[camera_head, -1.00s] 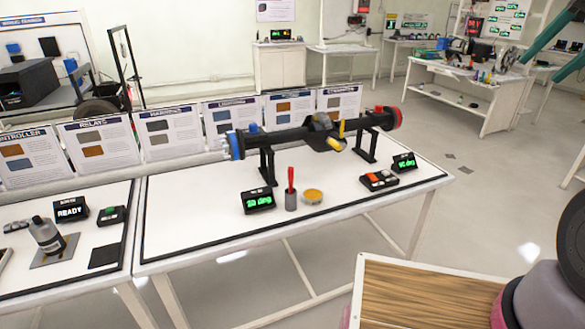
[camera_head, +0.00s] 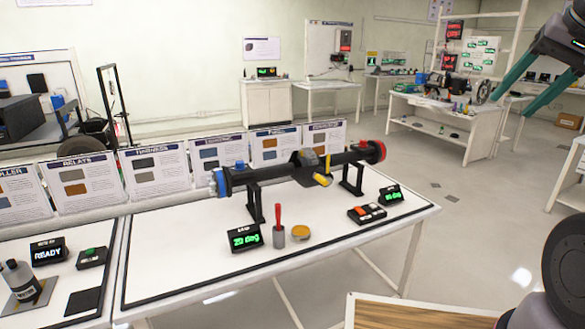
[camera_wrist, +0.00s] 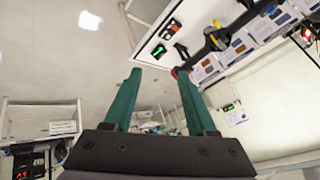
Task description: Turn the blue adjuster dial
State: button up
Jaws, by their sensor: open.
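A dark axle-like bar (camera_head: 278,172) rests on two black stands on the white table. A blue dial-like ring (camera_head: 219,183) is at its left end, and a small blue knob (camera_head: 240,165) is on top close by. The right end has a red ring (camera_head: 376,150). My gripper (camera_head: 511,104) has two teal fingers, spread apart and empty, at the upper right, far from the blue parts. The wrist view shows the open fingers (camera_wrist: 158,75) and part of the bar at the upper right, with no clear view of the blue ring.
Before the bar stand a green display (camera_head: 245,238) reading about "20 deg", a red-handled tool (camera_head: 278,225), a yellow round tin (camera_head: 300,233), a button box (camera_head: 367,214) and another display (camera_head: 391,195). Info panels line the back edge. Open floor lies right of the table.

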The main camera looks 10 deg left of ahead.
aim_at(240, 166)
jog(key=i+j+u, duration=0.35)
jog(key=i+u, duration=0.4)
jog(key=i+j, duration=0.05)
